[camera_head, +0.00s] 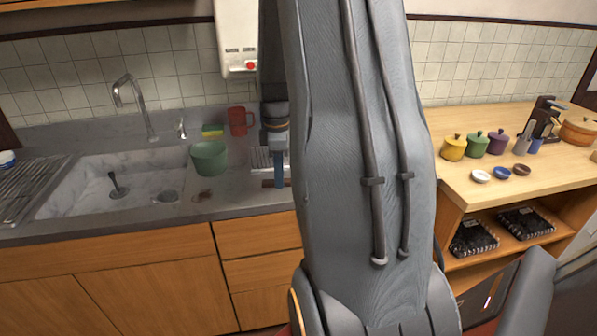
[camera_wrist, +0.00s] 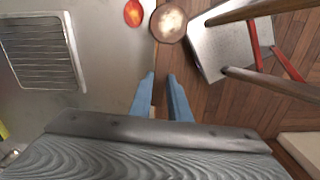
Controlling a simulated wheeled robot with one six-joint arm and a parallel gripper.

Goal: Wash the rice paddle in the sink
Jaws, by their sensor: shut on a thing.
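My gripper (camera_head: 279,182) points down over the counter, right of the sink (camera_head: 85,177). Its blue fingers also show in the wrist view (camera_wrist: 161,78), with a narrow gap between the tips. A narrow brown piece (camera_head: 267,183) shows at the fingertips in the head view; I take it for the rice paddle, held between the fingers. Its full shape is not clear, and it does not stand out in the wrist view. A dark, long-handled utensil (camera_head: 117,190) rests in the sink. The faucet (camera_head: 133,100) stands behind the basin.
A green tub (camera_head: 208,158), a sponge (camera_head: 212,131) and a red mug (camera_head: 238,120) stand between sink and gripper. A metal grate (camera_wrist: 40,50) lies beside my fingers. A round brown item (camera_wrist: 168,23) and a red oval (camera_wrist: 133,12) lie close to the counter's edge.

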